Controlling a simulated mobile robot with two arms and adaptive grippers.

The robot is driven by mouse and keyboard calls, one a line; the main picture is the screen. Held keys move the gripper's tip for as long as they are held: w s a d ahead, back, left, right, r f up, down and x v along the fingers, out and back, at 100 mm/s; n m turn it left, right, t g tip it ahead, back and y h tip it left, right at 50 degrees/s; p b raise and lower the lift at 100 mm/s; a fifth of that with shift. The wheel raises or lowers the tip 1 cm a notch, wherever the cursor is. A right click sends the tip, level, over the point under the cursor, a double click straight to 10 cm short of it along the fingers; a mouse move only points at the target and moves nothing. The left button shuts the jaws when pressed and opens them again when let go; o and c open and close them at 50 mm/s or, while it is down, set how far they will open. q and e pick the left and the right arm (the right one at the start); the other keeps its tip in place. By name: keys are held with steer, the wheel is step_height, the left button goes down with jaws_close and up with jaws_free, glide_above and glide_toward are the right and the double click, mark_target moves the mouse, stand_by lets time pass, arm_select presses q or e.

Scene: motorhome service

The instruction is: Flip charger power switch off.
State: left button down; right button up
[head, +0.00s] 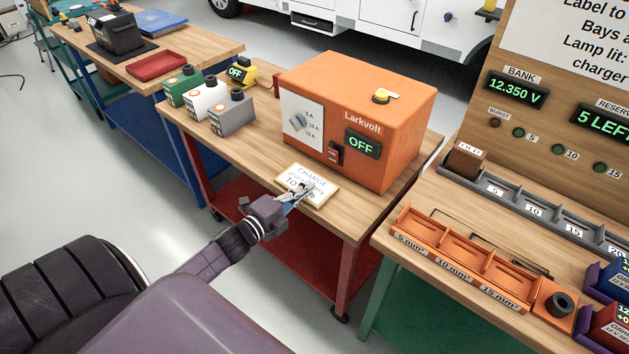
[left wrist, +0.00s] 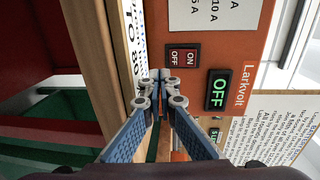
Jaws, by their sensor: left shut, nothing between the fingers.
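The orange Larkvolt charger (head: 397,121) stands on a wooden-topped red cart. Its red power switch (head: 335,154) is low on the front face, left of a display (head: 362,144) that reads OFF. In the left wrist view the switch (left wrist: 183,55) is marked ON and OFF, and the display (left wrist: 218,90) also reads OFF. My left gripper (head: 307,187) is shut and empty, in front of the charger over the CHARGE sign. In the left wrist view its fingertips (left wrist: 160,76) are close to the switch and appear apart from it. My right gripper is not in view.
The CHARGE sign (head: 311,170) lies at the cart's front edge. Green, white and grey blocks (head: 232,115) stand left of the charger. An orange sectioned tray (head: 455,252) and a grey numbered rack (head: 525,203) are on the right bench.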

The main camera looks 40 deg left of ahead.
arm_select(q)
steer(key=s, duration=0.4)
steer(key=shift+s+a+f+b, duration=0.1)
steer(key=shift+s+f+b, duration=0.1)
steer(key=shift+s+b, duration=0.15)
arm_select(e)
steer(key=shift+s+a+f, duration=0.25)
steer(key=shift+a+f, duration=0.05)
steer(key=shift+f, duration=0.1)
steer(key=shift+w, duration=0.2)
arm_select(q)
steer(key=shift+f, duration=0.1)
